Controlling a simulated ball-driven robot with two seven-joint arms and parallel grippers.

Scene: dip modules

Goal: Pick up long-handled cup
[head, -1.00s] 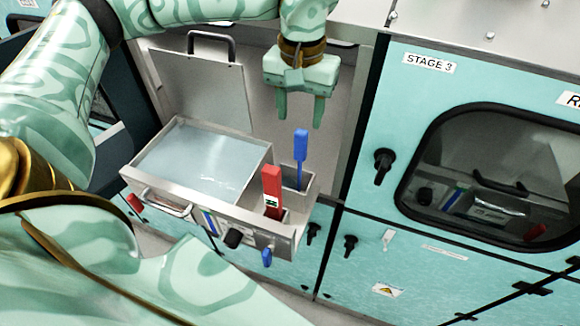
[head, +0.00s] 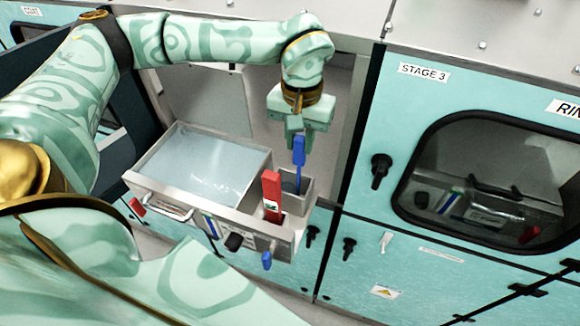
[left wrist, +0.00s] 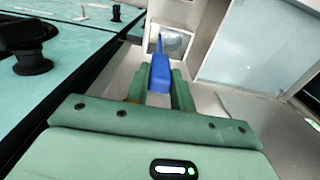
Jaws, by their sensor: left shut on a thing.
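The long-handled cup shows as a blue handle (head: 298,152) standing upright in a small metal compartment at the right end of the open tank unit. Its lower part is hidden inside the compartment. My left gripper (head: 299,140) is above it, shut on the top of the blue handle. In the left wrist view the blue handle (left wrist: 160,76) sits between the two green fingers of my left gripper (left wrist: 160,85). My right gripper is not in view.
A red handle (head: 271,195) stands in the neighbouring slot, close to the blue one. A wide tank of liquid (head: 200,165) lies to the left, its raised lid (head: 205,95) behind. The Stage 3 cabinet (head: 450,90) stands to the right.

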